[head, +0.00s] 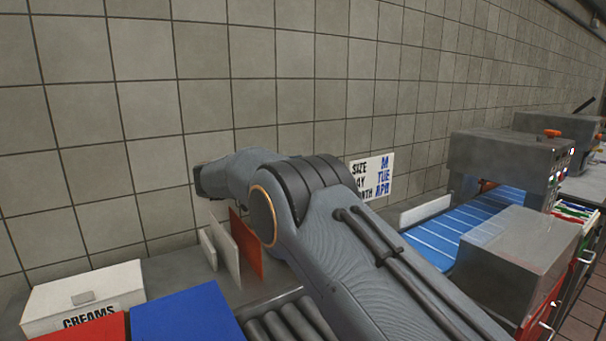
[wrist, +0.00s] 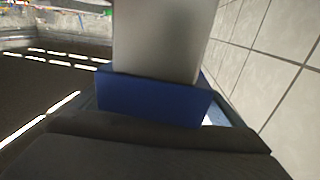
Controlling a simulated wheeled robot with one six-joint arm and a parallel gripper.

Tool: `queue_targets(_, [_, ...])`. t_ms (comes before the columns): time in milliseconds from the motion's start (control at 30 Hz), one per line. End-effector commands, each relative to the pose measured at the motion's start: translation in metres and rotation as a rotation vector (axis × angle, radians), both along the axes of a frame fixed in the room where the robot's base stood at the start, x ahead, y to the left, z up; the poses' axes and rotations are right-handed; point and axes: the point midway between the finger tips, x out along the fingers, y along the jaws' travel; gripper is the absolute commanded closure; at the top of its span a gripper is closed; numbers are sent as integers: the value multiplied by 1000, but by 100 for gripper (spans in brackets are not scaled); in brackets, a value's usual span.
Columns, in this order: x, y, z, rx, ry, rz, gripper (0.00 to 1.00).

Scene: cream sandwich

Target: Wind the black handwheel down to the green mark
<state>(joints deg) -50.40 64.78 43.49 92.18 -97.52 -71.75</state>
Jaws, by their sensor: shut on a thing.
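No black handwheel and no green mark can be made out in either view. In the head view my arm crosses the middle and hides what is behind it; my gripper cannot be seen there. In the wrist view my gripper (wrist: 158,128) is a dark shape across the bottom, shut on a blue-and-grey thing (wrist: 150,98). Its blue block part is right at the jaws, and a broad flat grey part stands up from it. Its far end is cut off by the top of the picture.
A tiled wall stands behind. At lower left are a white CREAMS box (head: 82,296), a red panel (head: 92,330) and a blue panel (head: 187,314). An orange-red plate (head: 246,245) stands near rollers (head: 290,325). At right are a blue belt (head: 460,228) and grey machines (head: 505,158).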

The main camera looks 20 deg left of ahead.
Motion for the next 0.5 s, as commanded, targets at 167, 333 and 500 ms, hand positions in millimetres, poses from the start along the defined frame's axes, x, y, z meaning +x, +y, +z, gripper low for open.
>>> queue_targets(167, [5,5,2,1,-13,-37,28])
queue_targets(333, [6,6,2,-1,-14,-78,24])
queue_targets(500, [4,6,3,-1,-14,-113,24])
